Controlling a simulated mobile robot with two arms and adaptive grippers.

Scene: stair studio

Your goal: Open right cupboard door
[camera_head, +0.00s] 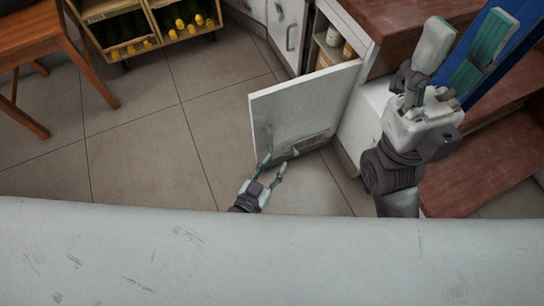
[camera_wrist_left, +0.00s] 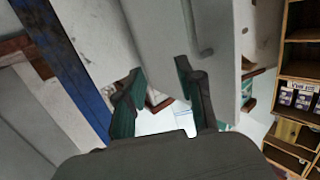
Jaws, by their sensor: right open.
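The white cupboard door (camera_head: 300,110) stands open in the head view, swung out from the white cupboard (camera_head: 361,32). Behind it the cupboard's inside shows shelves with a few containers. My left gripper (camera_head: 274,165) is open at the door's lower edge, close to its face. I cannot tell whether it touches the door. In the left wrist view my left gripper (camera_wrist_left: 157,88) shows its green-padded fingers apart, with pale panels beyond them. My right gripper (camera_head: 466,45) is open and empty, raised at the upper right with its fingers pointing up.
A closed white door (camera_head: 287,32) with a bar handle is left of the opening. A wooden chair (camera_head: 40,45) and a wooden rack with bottles (camera_head: 155,24) stand at the upper left. Reddish-brown steps (camera_head: 490,155) are at the right. The tiled floor (camera_head: 140,140) left of the door is clear.

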